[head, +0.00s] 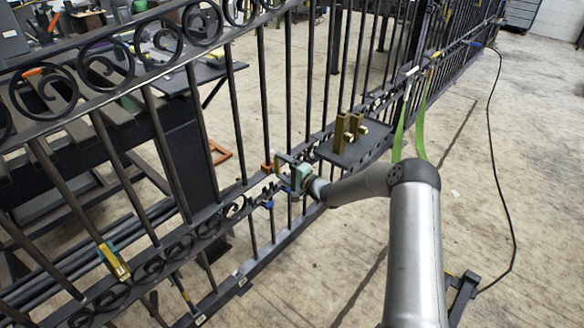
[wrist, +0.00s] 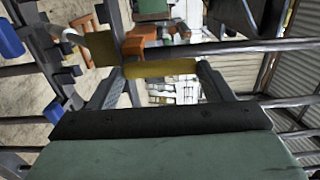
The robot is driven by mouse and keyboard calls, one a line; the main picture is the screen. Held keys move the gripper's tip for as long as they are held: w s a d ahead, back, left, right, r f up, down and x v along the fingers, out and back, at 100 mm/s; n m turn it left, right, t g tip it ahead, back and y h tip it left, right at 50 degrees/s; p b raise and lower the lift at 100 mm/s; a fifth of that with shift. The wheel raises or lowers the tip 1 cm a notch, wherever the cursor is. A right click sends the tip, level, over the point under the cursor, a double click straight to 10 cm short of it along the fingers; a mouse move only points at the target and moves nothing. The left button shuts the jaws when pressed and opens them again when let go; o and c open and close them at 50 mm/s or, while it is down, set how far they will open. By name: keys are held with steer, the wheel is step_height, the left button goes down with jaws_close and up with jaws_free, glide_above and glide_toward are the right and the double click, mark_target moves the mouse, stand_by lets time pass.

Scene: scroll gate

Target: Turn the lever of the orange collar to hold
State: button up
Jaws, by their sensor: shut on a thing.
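The orange collar (head: 267,167) shows as a small orange patch on a gate bar in the head view, just left of my gripper (head: 281,170). My gripper reaches the gate at the lower scroll band. In the wrist view, a yellow bar (wrist: 160,68) spans the gap between the two fingertips of my gripper (wrist: 162,76), and the jaws are shut on it. It looks like the collar's lever. Orange surfaces (wrist: 148,46) show just behind it; I cannot tell which belong to the collar. The lever's angle and any hold mark cannot be read.
A blue collar (head: 267,204) sits just below my gripper, and a yellow piece (head: 115,262) is on the gate at lower left. A dark plate (head: 343,154) bearing brass-coloured blocks (head: 350,131) is close on the right. Gate bars surround my gripper. Open floor lies at right.

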steer(key=shift+f, duration=0.1)
steer(key=o, duration=1.4)
steer(key=shift+s, duration=0.1)
steer(key=p+v, duration=0.2)
steer(key=v, duration=1.5)
steer(key=shift+d, duration=0.15)
steer(key=shift+p, duration=0.3)
